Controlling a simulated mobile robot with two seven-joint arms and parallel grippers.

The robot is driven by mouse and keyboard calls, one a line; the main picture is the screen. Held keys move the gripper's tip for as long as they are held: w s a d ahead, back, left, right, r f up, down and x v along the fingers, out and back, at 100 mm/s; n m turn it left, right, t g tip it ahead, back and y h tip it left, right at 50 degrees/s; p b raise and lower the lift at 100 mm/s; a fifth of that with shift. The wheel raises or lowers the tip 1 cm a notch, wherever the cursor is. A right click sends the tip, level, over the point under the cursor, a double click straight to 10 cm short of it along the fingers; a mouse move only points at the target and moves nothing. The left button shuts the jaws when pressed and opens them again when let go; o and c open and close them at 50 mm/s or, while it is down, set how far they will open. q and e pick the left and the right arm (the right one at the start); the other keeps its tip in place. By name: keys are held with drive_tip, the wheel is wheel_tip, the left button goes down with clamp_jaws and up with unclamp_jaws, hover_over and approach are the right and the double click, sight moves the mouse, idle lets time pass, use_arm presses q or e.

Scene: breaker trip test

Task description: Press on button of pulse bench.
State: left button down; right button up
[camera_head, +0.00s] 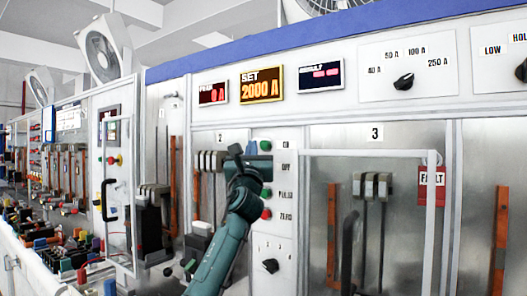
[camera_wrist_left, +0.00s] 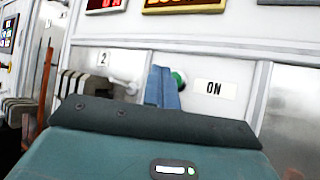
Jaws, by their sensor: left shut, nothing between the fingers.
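The pulse bench's control panel (camera_head: 284,238) carries a column of labelled buttons. The green ON button (camera_head: 266,145) is at the top, beside its ON label (camera_head: 286,146). In the left wrist view the green button (camera_wrist_left: 180,77) is partly hidden behind my blue fingers, with the ON label (camera_wrist_left: 214,89) to its right. My left gripper (camera_head: 251,148) is shut and empty, its tips at or just in front of the ON button; I cannot tell whether they touch. Its fingers also show in the wrist view (camera_wrist_left: 163,87). The OFF button is hidden behind my gripper. My right gripper is not in view.
Below are a green PULSE button (camera_head: 266,192), a red ZERO button (camera_head: 266,214) and a rotary knob (camera_head: 270,266). Above, the SET display (camera_head: 261,85) reads 2000 A.

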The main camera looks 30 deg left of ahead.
use_arm(q)
drive_tip(key=shift+w+d, duration=0.1)
drive_tip(key=shift+w, duration=0.75)
idle(0.4)
drive_tip(key=shift+w, duration=0.1)
idle(1.0)
drive_tip(key=shift+w, duration=0.35)
drive_tip(key=shift+w+d+b, duration=0.1)
drive_tip(key=shift+w+b, duration=0.35)
drive_tip(key=shift+b, duration=0.05)
idle(0.5)
drive_tip(key=shift+s+p, duration=0.9)
